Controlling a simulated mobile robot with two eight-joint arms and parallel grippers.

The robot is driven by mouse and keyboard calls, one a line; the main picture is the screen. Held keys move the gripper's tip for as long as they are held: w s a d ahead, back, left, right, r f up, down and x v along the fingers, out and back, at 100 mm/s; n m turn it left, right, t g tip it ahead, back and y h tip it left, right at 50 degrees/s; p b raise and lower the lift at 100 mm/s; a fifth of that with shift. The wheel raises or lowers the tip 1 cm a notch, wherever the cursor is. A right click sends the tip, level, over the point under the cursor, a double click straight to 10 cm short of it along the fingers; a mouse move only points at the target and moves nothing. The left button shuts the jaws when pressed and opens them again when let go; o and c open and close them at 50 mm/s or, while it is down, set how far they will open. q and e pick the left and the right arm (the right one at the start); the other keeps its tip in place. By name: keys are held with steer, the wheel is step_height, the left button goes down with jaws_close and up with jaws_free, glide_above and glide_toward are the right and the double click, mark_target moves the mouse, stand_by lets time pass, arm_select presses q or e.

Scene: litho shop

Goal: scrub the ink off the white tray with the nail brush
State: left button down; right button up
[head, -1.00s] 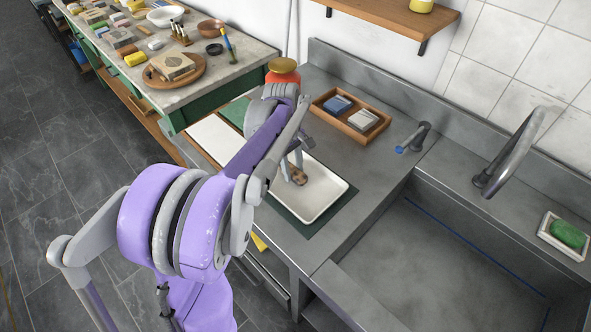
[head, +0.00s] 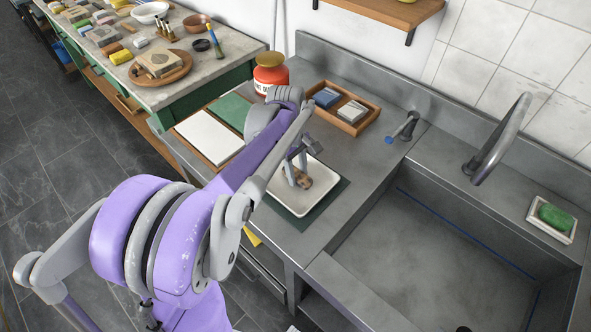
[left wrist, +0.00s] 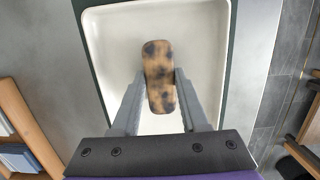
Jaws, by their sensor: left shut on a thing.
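The white tray (head: 318,193) lies on a dark green mat (head: 335,197) on the grey counter. In the left wrist view the tray (left wrist: 205,35) shows a pale inside, with no clear ink on the part I see. My left gripper (head: 297,178) is over the tray, shut on the nail brush (head: 304,181). The brush also shows in the left wrist view (left wrist: 158,75), with a tortoiseshell-patterned back, held between the two fingers (left wrist: 156,98). Its bristles are hidden below, so I cannot tell whether they touch the tray. My right gripper is not in view.
A wooden box (head: 353,127) with two blocks and a red jar (head: 270,76) stand behind the tray. A white sheet (head: 207,137) lies to the left. The sink (head: 420,260) with its tap (head: 500,140) is at the right, with a green sponge (head: 555,217) on a dish.

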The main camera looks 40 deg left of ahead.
arm_select(q)
steer(key=shift+r+p, duration=2.15)
steer(key=shift+r, duration=1.95)
steer(key=shift+f, duration=0.1)
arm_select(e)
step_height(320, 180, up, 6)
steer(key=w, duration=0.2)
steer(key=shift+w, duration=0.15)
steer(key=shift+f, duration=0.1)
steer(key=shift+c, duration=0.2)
